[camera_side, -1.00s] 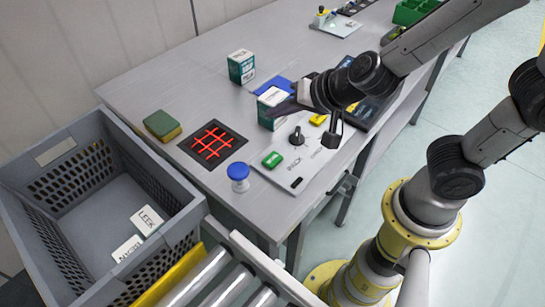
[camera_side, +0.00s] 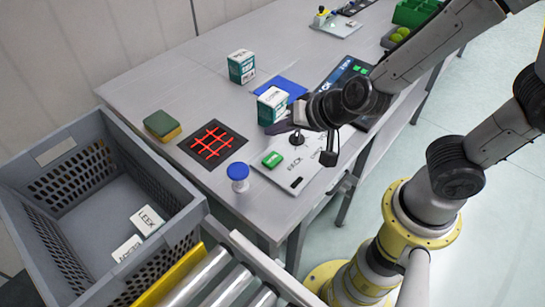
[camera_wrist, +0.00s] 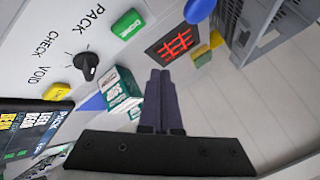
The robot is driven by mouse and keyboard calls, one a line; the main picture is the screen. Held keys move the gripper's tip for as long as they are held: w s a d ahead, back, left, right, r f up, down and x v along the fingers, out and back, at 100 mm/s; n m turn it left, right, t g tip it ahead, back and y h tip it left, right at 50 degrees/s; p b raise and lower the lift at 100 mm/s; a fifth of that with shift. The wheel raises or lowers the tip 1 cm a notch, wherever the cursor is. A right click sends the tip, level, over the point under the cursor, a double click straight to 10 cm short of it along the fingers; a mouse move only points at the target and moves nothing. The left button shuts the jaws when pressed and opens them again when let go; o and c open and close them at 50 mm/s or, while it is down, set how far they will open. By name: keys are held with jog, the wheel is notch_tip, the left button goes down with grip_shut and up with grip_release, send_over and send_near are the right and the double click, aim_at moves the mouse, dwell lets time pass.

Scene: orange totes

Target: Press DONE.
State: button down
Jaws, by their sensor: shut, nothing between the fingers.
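The green DONE button (camera_side: 272,159) is on the white panel (camera_side: 285,178), near its left end. In the wrist view the button (camera_wrist: 128,24) shows the word DONE, upper left of my fingertips. My gripper (camera_side: 274,128) is shut and empty, above the table behind the panel and apart from the button. In the wrist view its two fingers (camera_wrist: 160,73) lie together. A black knob (camera_wrist: 87,66) stands on the panel near the words PACK, CHECK and VOID, with a yellow button (camera_wrist: 57,91) by VOID.
A white-green carton (camera_side: 271,106) stands close behind my gripper, another carton (camera_side: 241,66) farther back. A blue-topped object (camera_side: 238,176) stands left of the panel, near a red grid mat (camera_side: 212,144) and a sponge (camera_side: 162,125). A grey crate (camera_side: 100,135) is at left.

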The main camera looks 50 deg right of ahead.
aim_at(276, 162)
jog(key=shift+f, duration=3.1)
jog(key=shift+f, duration=0.1)
jog(key=shift+f, duration=0.3)
jog(key=shift+f, duration=0.5)
dwell(0.6)
jog(key=shift+r, duration=0.9)
jog(key=shift+r, duration=2.5)
